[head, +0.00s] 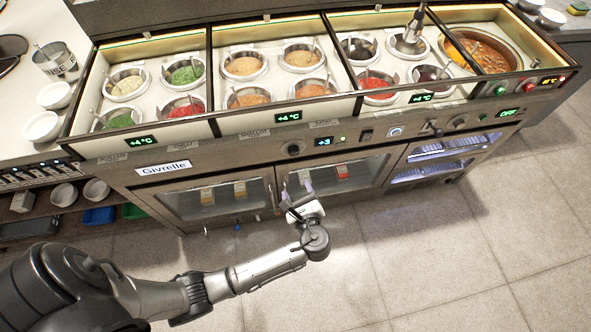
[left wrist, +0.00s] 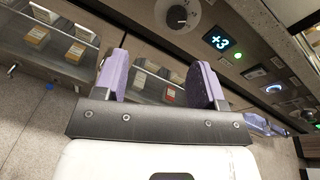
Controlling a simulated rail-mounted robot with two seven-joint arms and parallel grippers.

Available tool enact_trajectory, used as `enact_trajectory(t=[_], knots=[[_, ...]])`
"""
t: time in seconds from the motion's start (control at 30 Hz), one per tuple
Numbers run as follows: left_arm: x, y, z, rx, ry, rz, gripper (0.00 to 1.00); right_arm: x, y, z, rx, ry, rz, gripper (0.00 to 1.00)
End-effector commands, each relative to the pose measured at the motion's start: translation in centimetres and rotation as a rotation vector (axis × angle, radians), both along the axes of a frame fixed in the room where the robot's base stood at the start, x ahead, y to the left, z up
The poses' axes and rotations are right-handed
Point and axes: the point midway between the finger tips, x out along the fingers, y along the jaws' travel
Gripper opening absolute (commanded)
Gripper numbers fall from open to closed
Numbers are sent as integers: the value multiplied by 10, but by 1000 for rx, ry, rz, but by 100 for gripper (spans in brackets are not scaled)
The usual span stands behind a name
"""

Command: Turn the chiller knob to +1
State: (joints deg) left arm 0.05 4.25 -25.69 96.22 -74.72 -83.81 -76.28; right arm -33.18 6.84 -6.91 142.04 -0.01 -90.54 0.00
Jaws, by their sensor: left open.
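My left gripper (head: 297,206) is open and empty, below and apart from the knob, in front of the glass doors. Its two purple fingers (left wrist: 160,80) are spread in the left wrist view. My right gripper does not show.
A row of sauce wells (head: 244,65) tops the counter, with small +4°C displays below. Glass doors (head: 221,199) with handles lie under the panel. Another knob (head: 459,122) and an OFF display (head: 508,113) are further right. The tiled floor (head: 440,250) in front is clear.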

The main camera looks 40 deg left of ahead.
Motion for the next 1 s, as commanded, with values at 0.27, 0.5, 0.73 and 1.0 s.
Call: enact_trajectory(t=[0.27, 0.5, 0.73, 1.0], knots=[[23, -11, -35, 231, 67, -47, 64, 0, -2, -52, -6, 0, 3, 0], [35, -4, -38, 287, 83, -53, 64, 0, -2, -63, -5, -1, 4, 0], [57, 29, -38, 288, 82, -53, 64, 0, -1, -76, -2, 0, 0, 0], [85, 68, -38, 286, 83, -53, 64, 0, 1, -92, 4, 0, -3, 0]])
